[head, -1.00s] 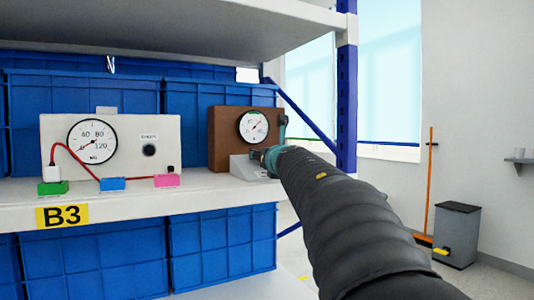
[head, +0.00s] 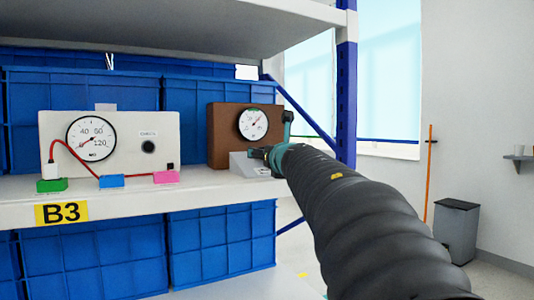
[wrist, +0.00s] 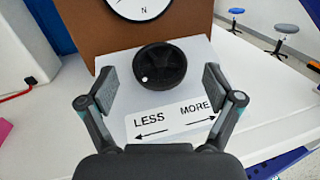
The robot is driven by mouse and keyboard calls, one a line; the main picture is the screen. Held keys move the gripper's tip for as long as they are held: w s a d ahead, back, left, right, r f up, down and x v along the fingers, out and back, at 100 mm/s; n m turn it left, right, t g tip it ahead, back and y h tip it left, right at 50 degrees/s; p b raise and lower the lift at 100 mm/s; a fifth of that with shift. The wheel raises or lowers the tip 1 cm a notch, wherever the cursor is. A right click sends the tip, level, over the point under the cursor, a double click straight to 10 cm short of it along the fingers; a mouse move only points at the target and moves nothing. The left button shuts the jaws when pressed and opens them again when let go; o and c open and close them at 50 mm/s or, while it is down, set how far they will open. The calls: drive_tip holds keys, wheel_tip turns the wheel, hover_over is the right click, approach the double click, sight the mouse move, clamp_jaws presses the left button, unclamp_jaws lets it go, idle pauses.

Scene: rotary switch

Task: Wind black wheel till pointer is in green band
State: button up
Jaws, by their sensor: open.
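The black wheel (wrist: 160,66) sits on a sloped pale panel in the wrist view, with a white dot at its lower left. A label (wrist: 173,120) below it reads LESS with a left arrow and MORE with a right arrow. My gripper (wrist: 160,88) is open, one finger on each side of the wheel, with gaps to it. In the head view my arm hides the wheel.
A second gauge box (head: 55,128) with a red cable and green, blue and pink blocks (head: 112,181) stands at left on the white shelf (head: 205,188). Blue crates (head: 222,240) fill the shelves. A blue post (head: 346,100) rises at right. Stools (wrist: 286,29) stand beyond.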

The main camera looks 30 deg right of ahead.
drive_tip(key=s+a, duration=0.1)
drive_tip(key=s, duration=0.7)
drive_tip(key=shift+a, duration=0.3)
